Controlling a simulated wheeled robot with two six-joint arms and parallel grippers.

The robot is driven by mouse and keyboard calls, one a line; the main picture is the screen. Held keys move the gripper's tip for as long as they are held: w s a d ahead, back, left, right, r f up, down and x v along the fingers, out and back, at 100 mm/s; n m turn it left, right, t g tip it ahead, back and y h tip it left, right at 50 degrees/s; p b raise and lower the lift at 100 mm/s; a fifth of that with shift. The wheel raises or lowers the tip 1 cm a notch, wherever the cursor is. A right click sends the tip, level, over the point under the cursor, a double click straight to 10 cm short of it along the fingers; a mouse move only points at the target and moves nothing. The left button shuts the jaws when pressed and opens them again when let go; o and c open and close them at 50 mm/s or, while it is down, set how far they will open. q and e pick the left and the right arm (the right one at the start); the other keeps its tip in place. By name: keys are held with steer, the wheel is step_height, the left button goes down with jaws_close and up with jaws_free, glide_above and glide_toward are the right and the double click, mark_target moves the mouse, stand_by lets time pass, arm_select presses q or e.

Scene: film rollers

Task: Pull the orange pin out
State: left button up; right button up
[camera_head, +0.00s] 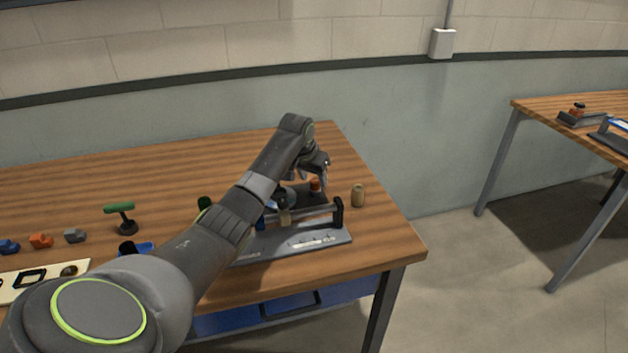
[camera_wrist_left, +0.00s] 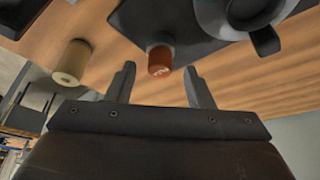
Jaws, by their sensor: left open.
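The orange pin (camera_head: 315,185) stands upright on a dark base on the wooden table, near its far right part. In the left wrist view the pin (camera_wrist_left: 160,60) shows its round orange end between the two fingers, a little beyond their tips. My left gripper (camera_head: 322,168) is above and close to the pin. Its fingers are open in the left wrist view (camera_wrist_left: 158,85), with a gap on each side of the pin, and hold nothing. My left forearm hides part of the dark base and the film roller device. My right gripper is in neither view.
A tan cylinder (camera_head: 358,195) stands right of the pin, near the table's right edge. A grey plate (camera_head: 300,240) with a roller fixture lies in front. Small coloured blocks (camera_head: 40,241) and a green-handled tool (camera_head: 119,210) are at left. A second table (camera_head: 560,105) stands at right.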

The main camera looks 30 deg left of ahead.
arm_select(q)
steer(key=shift+x, duration=0.9)
jaws_close()
